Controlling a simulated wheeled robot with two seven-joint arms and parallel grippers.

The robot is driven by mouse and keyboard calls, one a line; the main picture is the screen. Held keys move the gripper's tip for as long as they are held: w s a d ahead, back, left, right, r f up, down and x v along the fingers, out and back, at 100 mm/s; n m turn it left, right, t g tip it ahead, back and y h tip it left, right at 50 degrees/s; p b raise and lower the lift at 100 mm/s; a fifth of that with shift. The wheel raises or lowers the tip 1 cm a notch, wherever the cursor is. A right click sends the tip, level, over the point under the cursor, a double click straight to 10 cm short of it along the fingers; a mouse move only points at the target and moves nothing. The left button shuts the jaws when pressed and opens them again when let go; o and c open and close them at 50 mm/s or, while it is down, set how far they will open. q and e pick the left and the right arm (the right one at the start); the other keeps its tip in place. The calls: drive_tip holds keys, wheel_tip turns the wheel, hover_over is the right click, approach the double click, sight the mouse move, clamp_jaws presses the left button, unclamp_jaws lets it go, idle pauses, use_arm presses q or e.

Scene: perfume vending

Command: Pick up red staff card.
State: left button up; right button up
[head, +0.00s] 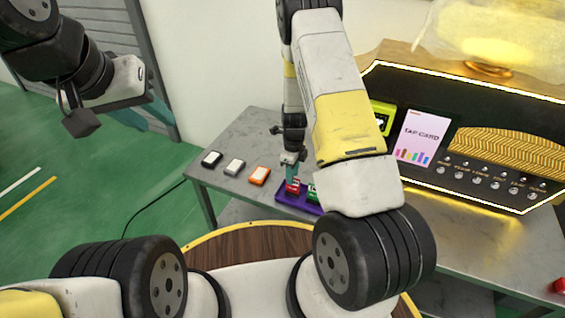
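The red staff card (292,187) stands in a purple tray (291,201) on the grey table, next to a green item (313,193). My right gripper (291,178) points down right at the red card, with its teal fingers at the card's upper part. The fingers are small here, and I cannot tell whether they are closed on it. The right part of the tray is hidden behind my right arm. My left gripper (152,113) is raised at the upper left, away from the table, with no object seen in it. Its finger gap is unclear.
Black (211,158), grey (235,167) and orange (259,176) items lie in a row left of the tray. Behind stands a dark vending panel (450,125) with a card-sign (421,138) and a yellow-green device (381,118). A red object (559,286) is at the far right.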

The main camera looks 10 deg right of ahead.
sight(293, 192)
wheel_tip(293, 192, down, 7)
drive_tip(key=shift+d+r, duration=0.15)
drive_tip(key=shift+r, duration=0.05)
clamp_jaws()
